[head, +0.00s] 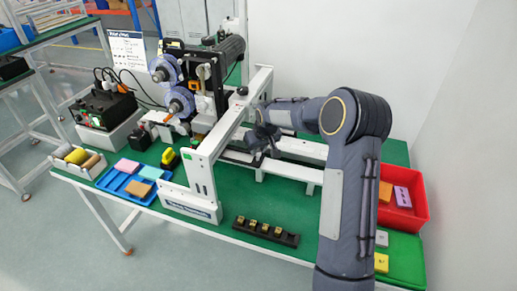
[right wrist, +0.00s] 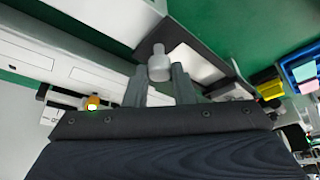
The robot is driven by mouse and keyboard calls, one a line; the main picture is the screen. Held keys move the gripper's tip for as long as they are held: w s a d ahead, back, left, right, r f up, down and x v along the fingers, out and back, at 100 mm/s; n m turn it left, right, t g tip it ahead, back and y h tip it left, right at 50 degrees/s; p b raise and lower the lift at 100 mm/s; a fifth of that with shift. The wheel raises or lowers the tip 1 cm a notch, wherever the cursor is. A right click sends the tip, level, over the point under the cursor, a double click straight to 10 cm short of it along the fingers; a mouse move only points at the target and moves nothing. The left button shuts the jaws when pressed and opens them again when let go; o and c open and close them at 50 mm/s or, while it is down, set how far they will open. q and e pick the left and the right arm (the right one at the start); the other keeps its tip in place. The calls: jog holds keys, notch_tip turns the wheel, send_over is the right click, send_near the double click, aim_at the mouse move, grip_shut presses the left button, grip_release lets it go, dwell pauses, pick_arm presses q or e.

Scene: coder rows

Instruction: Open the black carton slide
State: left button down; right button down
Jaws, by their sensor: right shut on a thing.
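My right gripper (head: 262,140) reaches down over the white machine frame on the green table. In the right wrist view its two fingers (right wrist: 160,80) are shut on a light grey knob (right wrist: 160,62). The knob stands on a dark flat plate, which looks like the black carton slide (right wrist: 178,32). In the head view a dark strip of the slide (head: 238,157) shows beside the gripper, and my arm hides much of it. How far the slide is open cannot be told. My left gripper is not in view.
The white frame (head: 217,140) and its rails stand close around the gripper. A black strip with small brass-coloured parts (head: 265,230) lies in front. A red bin (head: 412,211) stands at right, a blue tray (head: 118,184) at left. Green table between is partly clear.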

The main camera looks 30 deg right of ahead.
jog(key=shift+s, duration=0.1)
